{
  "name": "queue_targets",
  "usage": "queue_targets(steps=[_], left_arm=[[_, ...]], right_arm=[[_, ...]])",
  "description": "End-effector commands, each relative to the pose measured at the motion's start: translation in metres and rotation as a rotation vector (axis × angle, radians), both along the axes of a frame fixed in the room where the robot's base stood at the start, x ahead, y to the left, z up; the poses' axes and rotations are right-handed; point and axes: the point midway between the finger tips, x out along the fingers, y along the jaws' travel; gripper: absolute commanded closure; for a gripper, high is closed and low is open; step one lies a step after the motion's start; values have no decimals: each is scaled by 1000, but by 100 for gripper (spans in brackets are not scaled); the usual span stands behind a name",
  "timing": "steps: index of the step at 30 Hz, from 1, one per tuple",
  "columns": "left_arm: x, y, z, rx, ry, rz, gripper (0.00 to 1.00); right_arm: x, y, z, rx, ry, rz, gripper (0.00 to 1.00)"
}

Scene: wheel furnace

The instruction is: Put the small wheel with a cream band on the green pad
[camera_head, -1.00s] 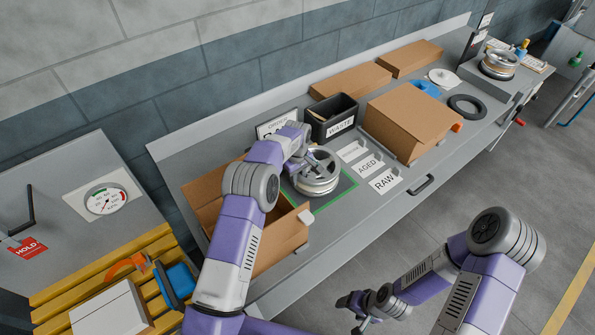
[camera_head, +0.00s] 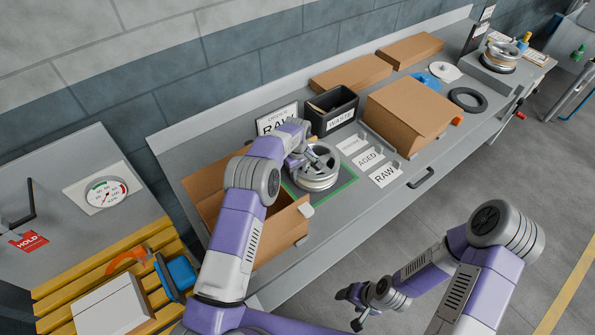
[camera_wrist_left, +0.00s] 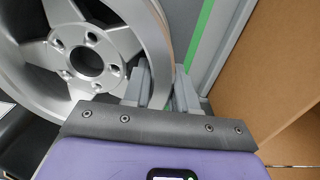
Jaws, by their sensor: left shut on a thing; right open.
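The small wheel (camera_head: 318,178) is silver with spokes and a thin cream-tan band around its side. It lies flat, spokes up, within the green-outlined pad (camera_head: 345,186) on the bench; I cannot tell whether it fully touches down. In the left wrist view the wheel (camera_wrist_left: 90,50) fills the upper left, and a green line (camera_wrist_left: 201,32) runs beside it. My left gripper (camera_head: 301,160) is at the wheel's left side. In the left wrist view its fingers (camera_wrist_left: 160,88) are shut on the wheel's rim. My right gripper (camera_head: 350,306) is open and empty over the floor in front of the bench.
An open cardboard box (camera_head: 285,236) stands close left of the pad. A black waste bin (camera_head: 331,112) and a RAW sign (camera_head: 277,120) stand behind it. Label plates (camera_head: 368,158) and a larger box (camera_head: 410,115) are to the right. Another wheel (camera_head: 499,57) sits far right.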

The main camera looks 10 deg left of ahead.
Motion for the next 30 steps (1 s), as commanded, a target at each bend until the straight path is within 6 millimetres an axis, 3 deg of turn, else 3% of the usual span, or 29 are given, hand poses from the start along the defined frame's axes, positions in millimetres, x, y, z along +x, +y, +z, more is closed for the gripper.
queue_targets(steps=[11, 12, 17, 26, 30], left_arm=[[2, 0, -5, -1, -6, 1, 100], [2, 0, -5, -2, -7, 1, 70], [1, 0, -5, -1, -4, 0, 46], [1, -1, -6, -2, -2, 0, 44], [-1, -1, -9, 0, 4, -1, 26]], right_arm=[[0, 0, 0, 0, 0, 0, 33], [0, 0, 0, 0, 0, 0, 33], [0, 0, 0, 0, 0, 0, 33], [0, 0, 0, 0, 0, 0, 33], [0, 0, 0, 0, 0, 0, 33]])
